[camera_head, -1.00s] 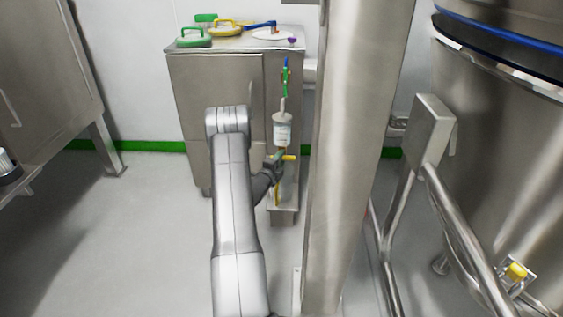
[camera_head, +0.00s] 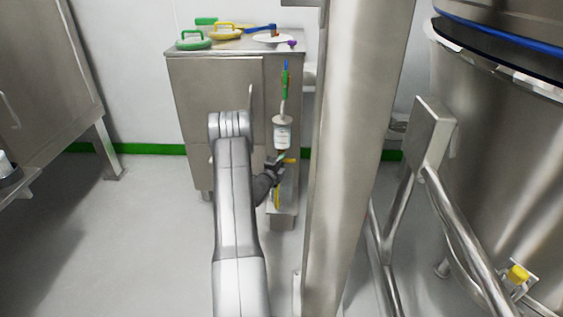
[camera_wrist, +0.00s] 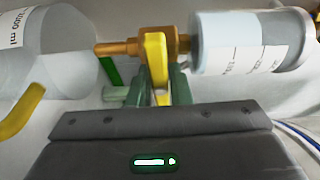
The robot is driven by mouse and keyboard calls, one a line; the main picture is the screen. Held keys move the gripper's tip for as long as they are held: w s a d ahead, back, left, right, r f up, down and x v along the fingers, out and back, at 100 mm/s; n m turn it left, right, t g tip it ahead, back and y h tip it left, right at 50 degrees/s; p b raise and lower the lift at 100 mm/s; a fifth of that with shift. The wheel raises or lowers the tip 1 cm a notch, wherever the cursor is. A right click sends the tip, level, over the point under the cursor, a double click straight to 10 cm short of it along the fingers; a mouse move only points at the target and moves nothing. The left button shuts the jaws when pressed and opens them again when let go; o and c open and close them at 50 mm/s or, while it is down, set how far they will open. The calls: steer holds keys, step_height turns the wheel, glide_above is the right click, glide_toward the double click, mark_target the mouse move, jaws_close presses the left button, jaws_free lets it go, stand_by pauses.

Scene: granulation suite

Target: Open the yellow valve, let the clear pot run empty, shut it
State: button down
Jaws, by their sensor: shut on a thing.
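My gripper (camera_wrist: 160,88) is shut on the yellow lever, a green finger on each side. A clear jug (camera_wrist: 60,55) marked 1000 ml, with a yellow handle, is beyond the pipe's free end. I cannot tell the liquid level in either.
The cabinet top (camera_head: 233,47) holds a green-handled lid (camera_head: 193,42), a yellow-handled one (camera_head: 226,33) and a blue tool (camera_head: 260,26). A steel post (camera_head: 350,150) stands close right of the pot. A large steel vessel (camera_head: 510,150) is farther right. Floor at left is clear.

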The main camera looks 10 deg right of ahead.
steer(key=shift+f, duration=0.1)
steer(key=n+t, duration=0.1)
steer(key=n, duration=0.3)
steer(key=n+t, duration=0.1)
steer(key=n, duration=0.1)
steer(key=n+t, duration=0.1)
steer(key=n, duration=0.2)
steer(key=shift+n+t, duration=0.3)
steer(key=shift+t, duration=0.1)
steer(key=n+t+y, duration=0.1)
steer(key=n, duration=0.3)
steer(key=shift+n+t+y, duration=0.8)
steer(key=shift+n+y, duration=0.25)
steer(key=shift+n, duration=0.9)
steer(key=shift+n+t+y, duration=0.4)
steer(key=shift+n+y, duration=0.25)
steer(key=shift+n, duration=0.9)
steer(key=c, duration=1.3)
jaws_free()
